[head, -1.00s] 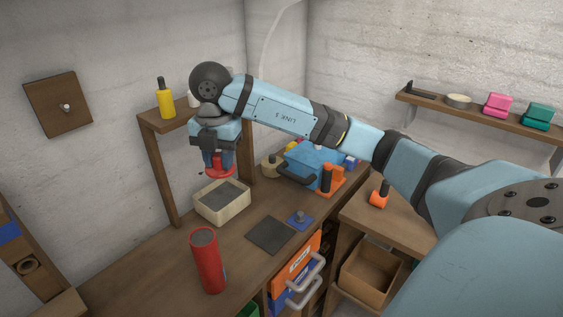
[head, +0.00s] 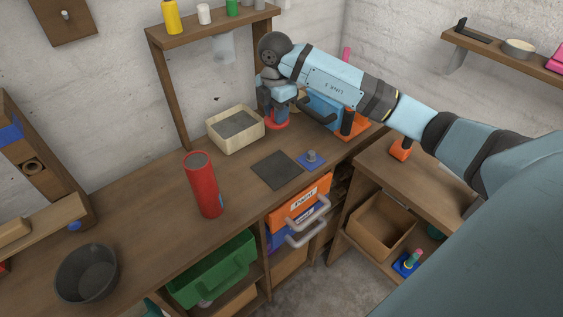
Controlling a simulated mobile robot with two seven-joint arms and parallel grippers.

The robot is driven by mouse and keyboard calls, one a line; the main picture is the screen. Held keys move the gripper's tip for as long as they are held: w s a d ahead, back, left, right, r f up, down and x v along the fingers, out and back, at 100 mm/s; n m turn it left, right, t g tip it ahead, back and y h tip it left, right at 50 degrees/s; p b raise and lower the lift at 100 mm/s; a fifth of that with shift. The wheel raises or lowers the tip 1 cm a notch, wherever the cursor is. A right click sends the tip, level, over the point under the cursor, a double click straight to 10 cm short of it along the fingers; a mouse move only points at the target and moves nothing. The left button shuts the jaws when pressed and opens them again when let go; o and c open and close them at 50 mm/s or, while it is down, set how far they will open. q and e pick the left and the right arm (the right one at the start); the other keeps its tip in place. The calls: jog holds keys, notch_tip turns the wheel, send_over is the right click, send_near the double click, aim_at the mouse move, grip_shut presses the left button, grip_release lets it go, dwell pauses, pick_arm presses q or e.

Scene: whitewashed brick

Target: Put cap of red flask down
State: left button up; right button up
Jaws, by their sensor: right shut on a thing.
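The red flask (head: 204,187) stands upright on the workbench in the head view, its dark top open and uncapped. My right gripper (head: 275,110) points down at the back of the bench and is shut on the red cap (head: 277,124). The cap is low, just right of the cream bin. I cannot tell whether it touches the bench top. The arm hides part of the gripper. My left gripper is not in view.
A cream bin (head: 212,134) with a dark inside stands left of the cap. A dark square mat (head: 277,170) and a blue piece with a knob (head: 311,159) lie in front. A blue box (head: 322,108) stands to the right. The bench left of the flask is mostly clear.

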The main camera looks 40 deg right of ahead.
aim_at(277, 168)
notch_tip(277, 168, down, 18)
jog(key=shift+f+p, duration=0.1)
jog(key=shift+p, duration=0.8)
jog(key=shift+f, duration=0.1)
jog(key=shift+f, duration=0.2)
jog(key=o, duration=0.9)
jog(key=shift+r, duration=0.45)
notch_tip(277, 168, up, 12)
jog(key=b, duration=0.1)
jog(key=shift+f, duration=0.2)
